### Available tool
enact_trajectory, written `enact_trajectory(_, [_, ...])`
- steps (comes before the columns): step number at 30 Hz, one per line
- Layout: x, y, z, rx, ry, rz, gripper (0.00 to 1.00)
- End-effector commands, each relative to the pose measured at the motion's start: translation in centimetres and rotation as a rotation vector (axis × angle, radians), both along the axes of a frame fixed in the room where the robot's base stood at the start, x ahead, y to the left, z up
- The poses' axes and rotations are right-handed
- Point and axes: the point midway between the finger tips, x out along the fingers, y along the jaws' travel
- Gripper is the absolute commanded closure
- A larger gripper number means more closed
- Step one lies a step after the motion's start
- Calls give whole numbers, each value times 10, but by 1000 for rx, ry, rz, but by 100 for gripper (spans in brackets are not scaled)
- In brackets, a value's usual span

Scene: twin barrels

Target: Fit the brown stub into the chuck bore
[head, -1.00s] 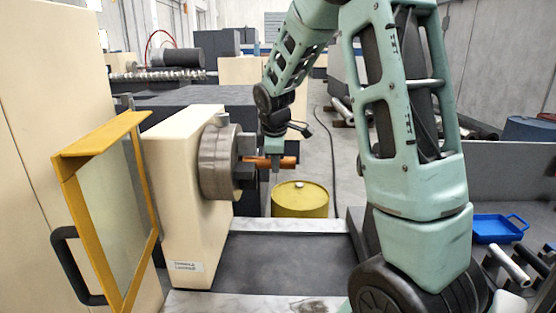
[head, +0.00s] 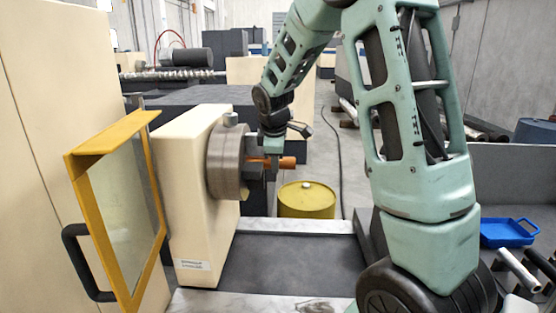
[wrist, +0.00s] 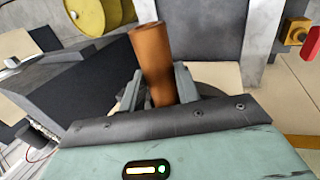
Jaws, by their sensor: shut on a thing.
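The brown stub (head: 288,162) lies level, its left end at the dark jaws of the grey chuck (head: 226,162). The chuck is a round disc on the cream headstock (head: 190,200). My gripper (head: 274,160) is shut on the stub, just right of the chuck jaws. In the wrist view the stub (wrist: 153,58) stands out between the two grey fingers (wrist: 158,88). The bore is hidden, and I cannot tell whether the stub's left end is inside it.
An open yellow-framed door (head: 120,205) stands left of the headstock. A yellow barrel (head: 306,202) is behind the grey machine bed (head: 270,256). A blue tray (head: 507,232) and metal rods (head: 518,270) lie at the right.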

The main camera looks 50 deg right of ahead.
Motion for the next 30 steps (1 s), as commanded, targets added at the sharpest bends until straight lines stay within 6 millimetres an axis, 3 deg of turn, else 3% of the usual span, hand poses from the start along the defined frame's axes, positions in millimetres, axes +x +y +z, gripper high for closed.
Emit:
enact_trajectory(17, [11, 8, 2, -1, -5, 1, 100])
enact_trajectory(18, [11, 8, 2, -1, -5, 1, 62])
enact_trajectory(20, [11, 8, 2, -1, -5, 2, 46])
enact_trajectory(30, [11, 10, 2, 0, -5, 4, 42])
